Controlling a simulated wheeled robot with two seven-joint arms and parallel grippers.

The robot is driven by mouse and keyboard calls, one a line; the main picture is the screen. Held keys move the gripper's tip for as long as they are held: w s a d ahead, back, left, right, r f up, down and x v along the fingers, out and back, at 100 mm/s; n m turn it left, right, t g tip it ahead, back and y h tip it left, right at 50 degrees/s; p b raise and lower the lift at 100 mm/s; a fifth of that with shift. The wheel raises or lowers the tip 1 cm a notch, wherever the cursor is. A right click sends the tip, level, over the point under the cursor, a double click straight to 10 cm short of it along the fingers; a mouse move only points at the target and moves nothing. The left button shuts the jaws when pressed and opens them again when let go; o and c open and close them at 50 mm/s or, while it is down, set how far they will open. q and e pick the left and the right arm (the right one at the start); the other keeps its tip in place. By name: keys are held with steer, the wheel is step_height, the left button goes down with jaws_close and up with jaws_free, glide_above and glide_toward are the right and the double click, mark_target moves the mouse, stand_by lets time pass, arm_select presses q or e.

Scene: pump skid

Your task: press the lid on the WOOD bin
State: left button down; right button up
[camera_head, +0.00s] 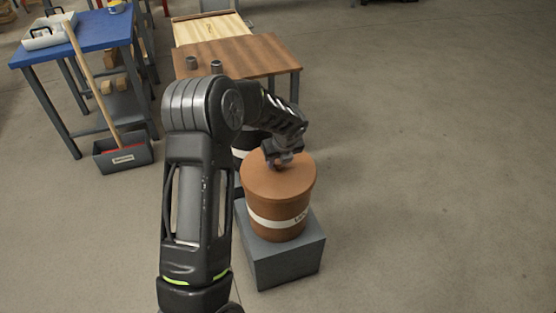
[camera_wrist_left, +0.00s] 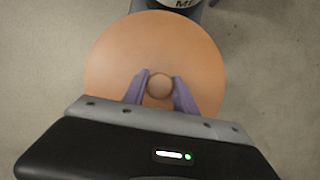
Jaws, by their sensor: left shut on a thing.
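The WOOD bin (camera_head: 277,219) is a brown round bin with a white label band, upright on a grey block. Its round orange-brown lid (camera_head: 290,180) sits on its top, and I cannot tell whether it is pressed fully down. The lid (camera_wrist_left: 120,60) fills the middle of the left wrist view, with a round knob (camera_wrist_left: 160,86) at its centre. My left gripper (camera_head: 283,162) reaches down onto the lid from above. In the left wrist view its two fingers (camera_wrist_left: 160,92) are shut on the knob from both sides. My right gripper is not in view.
A dark bin with a white band (camera_head: 238,153) stands behind the WOOD bin, partly hidden by my left arm. The grey block (camera_head: 285,263) bears the WOOD bin. A wooden table (camera_head: 240,58) and a blue table (camera_head: 80,32) stand farther back. The floor at right is clear.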

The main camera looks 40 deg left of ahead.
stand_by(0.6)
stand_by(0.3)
arm_select(q)
steer(key=shift+c, duration=2.1)
jaws_free()
steer(key=shift+r+p, duration=0.1)
steer(key=shift+p, duration=0.25)
steer(key=shift+r+p, duration=3.25)
steer(key=shift+r, duration=0.2)
steer(key=shift+c, duration=0.5)
jaws_close()
